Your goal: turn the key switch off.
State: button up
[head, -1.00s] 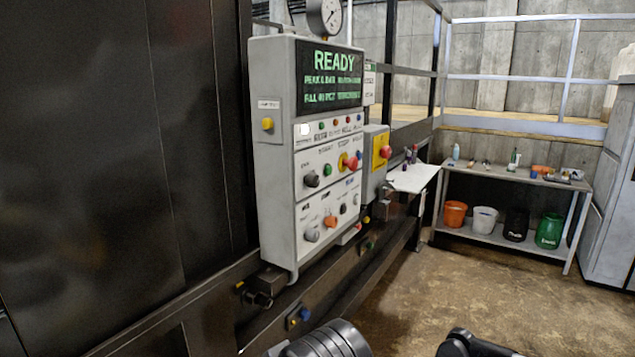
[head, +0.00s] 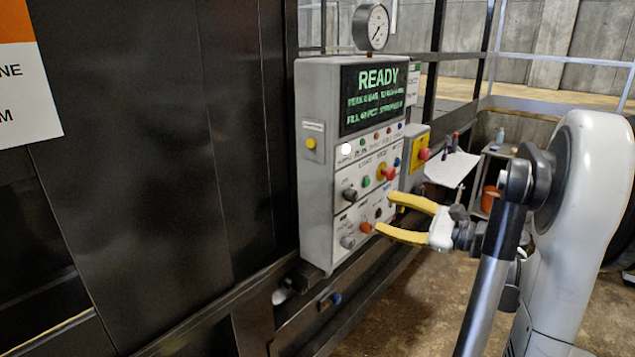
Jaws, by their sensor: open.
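My gripper (head: 385,213) is open, with yellow fingers pointing left at the panel's lower right. The small dark control shows between the fingertips. I cannot tell whether they touch the panel. The gripper hides part of the panel's right edge.
A red mushroom button on a yellow plate (head: 421,155) sits on a box right of the panel. A pressure gauge (head: 371,27) stands above. A dark beam (head: 215,310) runs below the panel. Railings stand behind.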

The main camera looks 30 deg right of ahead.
aim_at(355, 197)
jog(key=x, duration=0.6)
jog(key=d+r+x, duration=0.1)
jog(key=x, duration=0.3)
jog(key=shift+w, duration=0.15)
grip_shut()
